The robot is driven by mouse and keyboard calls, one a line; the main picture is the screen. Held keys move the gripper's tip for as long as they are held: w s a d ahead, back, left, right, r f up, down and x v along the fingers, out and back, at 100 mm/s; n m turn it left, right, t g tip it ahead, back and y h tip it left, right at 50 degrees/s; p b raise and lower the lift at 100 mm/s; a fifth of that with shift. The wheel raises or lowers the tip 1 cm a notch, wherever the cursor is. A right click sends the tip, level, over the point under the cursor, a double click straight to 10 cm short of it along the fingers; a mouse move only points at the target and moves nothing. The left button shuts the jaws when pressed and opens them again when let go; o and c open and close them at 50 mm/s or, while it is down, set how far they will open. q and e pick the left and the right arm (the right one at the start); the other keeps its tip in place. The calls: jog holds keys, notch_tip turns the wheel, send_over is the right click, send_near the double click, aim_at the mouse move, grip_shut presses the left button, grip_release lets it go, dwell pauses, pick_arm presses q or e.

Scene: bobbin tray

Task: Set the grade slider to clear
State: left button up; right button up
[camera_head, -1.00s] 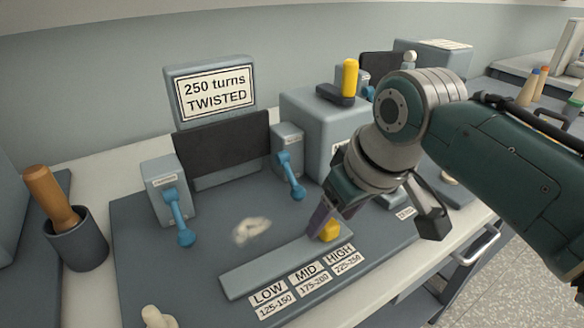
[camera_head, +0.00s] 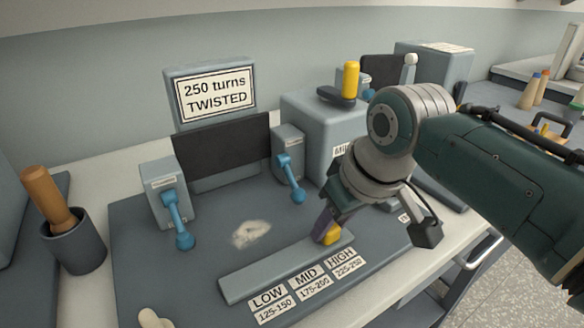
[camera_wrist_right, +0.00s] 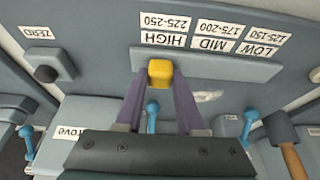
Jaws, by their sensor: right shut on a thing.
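The grade slider is a grey rail (camera_head: 250,280) on the dark bench plate, with a yellow knob (camera_head: 333,236) at its right end. Cards LOW, MID and HIGH lie along its front; no card reading clear is visible. The knob is beside the HIGH card (camera_head: 342,262). My right gripper (camera_head: 326,232) is shut on the knob, partly hiding it in the head view. In the right wrist view, the two purple fingers sit on either side of the knob (camera_wrist_right: 160,72), beside the HIGH card (camera_wrist_right: 163,40). My left gripper is not in view.
A sign (camera_head: 215,94) reads "250 turns TWISTED". Two blue levers (camera_head: 178,220) (camera_head: 291,178) stand behind the rail, with a pale tuft (camera_head: 251,233) between. A wooden-handled tool stands in a dark cup (camera_head: 75,243) at left. A grey box (camera_head: 312,125) stands behind my right gripper.

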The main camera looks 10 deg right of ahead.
jog(key=shift+c, duration=0.7)
grip_shut()
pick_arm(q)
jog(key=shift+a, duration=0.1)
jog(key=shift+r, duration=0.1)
